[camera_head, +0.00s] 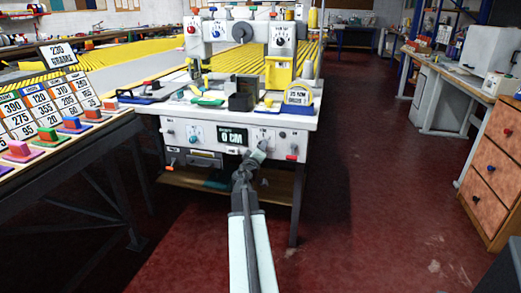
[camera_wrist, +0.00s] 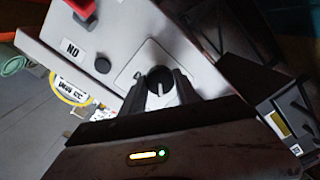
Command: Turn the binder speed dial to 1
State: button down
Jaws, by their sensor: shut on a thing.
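The binding machine's white front panel (camera_head: 222,140) faces me, with a small display reading "0 CM" (camera_head: 232,137). In the wrist view my gripper's fingers (camera_wrist: 160,98) are shut on a dark round dial knob (camera_wrist: 160,77) with a pale pointer line. The knob sits on a light plate (camera_wrist: 142,62). The head view hides the knob behind my gripper. No number around it is legible, so I cannot tell its setting or confirm its name.
In the wrist view a black button (camera_wrist: 102,65) is beside the knob's plate. A sample table (camera_head: 60,150) stands left, wooden drawers (camera_head: 490,165) right.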

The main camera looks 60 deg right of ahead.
jog(key=shift+w+a, duration=0.1)
jog(key=c, duration=0.9)
grip_release()
jog(key=v, duration=0.7)
jog(key=shift+a, duration=0.35)
